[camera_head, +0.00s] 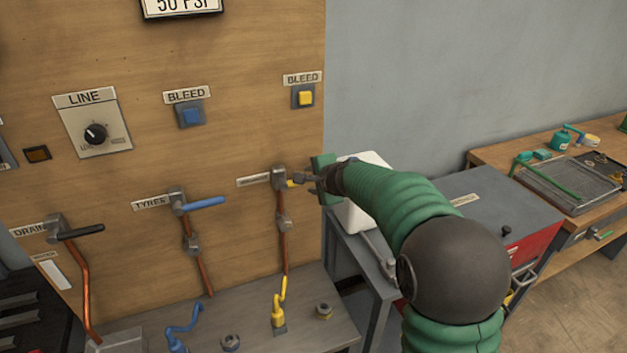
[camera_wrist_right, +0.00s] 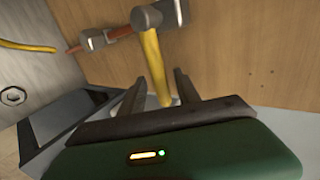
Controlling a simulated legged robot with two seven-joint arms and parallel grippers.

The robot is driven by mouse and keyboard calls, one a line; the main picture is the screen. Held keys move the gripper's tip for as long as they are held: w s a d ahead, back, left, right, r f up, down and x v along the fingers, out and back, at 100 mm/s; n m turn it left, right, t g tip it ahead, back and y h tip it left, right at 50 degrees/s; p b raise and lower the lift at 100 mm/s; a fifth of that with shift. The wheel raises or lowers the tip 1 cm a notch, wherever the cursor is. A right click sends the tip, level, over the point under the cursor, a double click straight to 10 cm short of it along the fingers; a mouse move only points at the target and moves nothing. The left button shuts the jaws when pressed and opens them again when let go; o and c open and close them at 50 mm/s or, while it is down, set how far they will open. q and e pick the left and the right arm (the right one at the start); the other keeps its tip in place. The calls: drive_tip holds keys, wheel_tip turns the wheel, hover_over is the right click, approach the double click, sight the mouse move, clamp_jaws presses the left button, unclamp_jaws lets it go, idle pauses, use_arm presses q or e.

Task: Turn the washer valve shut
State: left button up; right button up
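The washer valve (camera_head: 279,178) is a grey metal body on the wooden panel, on a copper pipe, beside a small label too blurred to read surely. Its yellow lever (camera_head: 292,184) points right, crosswise to the pipe, and its outer part is hidden by my right gripper (camera_head: 314,182). In the right wrist view the yellow lever (camera_wrist_right: 154,65) runs down between the two dark fingers of my right gripper (camera_wrist_right: 158,90). The fingers stand apart, with a gap seen on each side of the lever. My left gripper is not in view.
The blue TYRES lever (camera_head: 205,202) and dark DRAIN lever (camera_head: 82,232) are further left. Blue and yellow BLEED buttons (camera_head: 191,115) (camera_head: 305,98) sit above. A shelf with a yellow hose fitting (camera_head: 279,315) lies below. A grey-topped red cabinet (camera_head: 500,220) stands right.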

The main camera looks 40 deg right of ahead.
drive_tip(key=p+v, duration=0.2)
drive_tip(key=v, duration=1.4)
drive_tip(key=shift+s, duration=0.2)
drive_tip(key=shift+d+r, duration=0.1)
drive_tip(key=shift+r, duration=0.05)
